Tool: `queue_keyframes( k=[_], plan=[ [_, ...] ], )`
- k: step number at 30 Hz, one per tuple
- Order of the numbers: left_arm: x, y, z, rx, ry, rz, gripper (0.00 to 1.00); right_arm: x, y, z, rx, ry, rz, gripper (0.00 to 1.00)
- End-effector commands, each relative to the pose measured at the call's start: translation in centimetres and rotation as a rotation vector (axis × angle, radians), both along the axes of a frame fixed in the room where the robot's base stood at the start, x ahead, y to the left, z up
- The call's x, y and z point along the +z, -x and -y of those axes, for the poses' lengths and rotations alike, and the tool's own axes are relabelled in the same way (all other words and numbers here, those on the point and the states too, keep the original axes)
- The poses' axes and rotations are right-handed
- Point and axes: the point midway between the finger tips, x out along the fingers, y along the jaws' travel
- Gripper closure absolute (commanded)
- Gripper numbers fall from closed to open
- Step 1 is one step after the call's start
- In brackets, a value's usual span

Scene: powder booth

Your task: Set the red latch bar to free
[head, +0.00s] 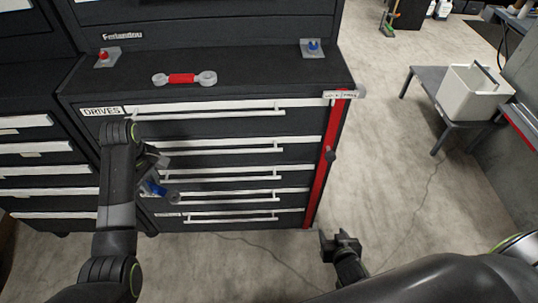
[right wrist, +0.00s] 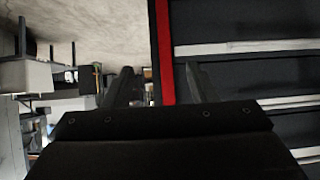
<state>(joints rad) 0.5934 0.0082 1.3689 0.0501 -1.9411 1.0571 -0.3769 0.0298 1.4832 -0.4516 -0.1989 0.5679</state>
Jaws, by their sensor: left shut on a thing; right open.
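The red latch bar (head: 323,170) runs upright down the right front edge of the dark drawer cabinet, with a dark knob (head: 330,154) partway along it. A small label plate (head: 343,94) sits at its top; its lettering is too small to read surely. The bar also shows in the right wrist view (right wrist: 163,45), seen between the fingers. My right gripper (head: 340,240) is open and empty, low and apart from the bar. My left gripper (head: 155,172) is shut on a blue-handled wrench (head: 157,188) in front of the lower drawers, partly hidden by the gripper.
A red-handled wrench (head: 184,79) lies on the cabinet top (head: 240,75), between a red-knobbed bracket (head: 103,56) and a blue-knobbed bracket (head: 313,47). A grey bench (head: 425,92) with a white bin (head: 472,95) stands at right. The floor (head: 390,190) between is mostly clear.

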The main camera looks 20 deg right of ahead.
Motion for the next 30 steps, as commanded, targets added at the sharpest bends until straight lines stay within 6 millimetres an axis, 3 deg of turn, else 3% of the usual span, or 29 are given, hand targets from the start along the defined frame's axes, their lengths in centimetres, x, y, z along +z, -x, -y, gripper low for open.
queue_keyframes(
  k=[1,6,12,15,18,23,30],
  plan=[
    [-2.0,0.0,0.0,0.000,0.000,0.002,1.00,0.6,-1.3,0.0,-0.008,-0.001,0.068,0.48],
    [-5.4,0.0,0.0,-0.001,0.000,0.002,1.00,6.5,-4.5,0.0,-0.037,-0.012,0.290,0.48],
    [-8.4,-0.1,0.1,-0.001,0.000,0.002,1.00,13.2,-5.6,0.0,-0.061,-0.027,0.510,0.48],
    [-9.3,-0.1,0.1,-0.001,0.000,0.002,1.00,15.6,-5.6,0.0,-0.068,-0.032,0.582,0.48],
    [-9.7,0.0,0.1,-0.001,0.000,0.002,1.00,17.2,-5.5,0.0,-0.072,-0.036,0.627,0.48],
    [-9.7,0.0,0.1,-0.001,0.000,0.002,1.00,18.2,-5.9,0.1,-0.072,-0.037,0.650,0.48],
    [-9.4,0.0,0.1,-0.001,0.000,0.002,1.00,18.4,-9.1,0.8,-0.070,-0.037,0.651,0.48]
  ],
)
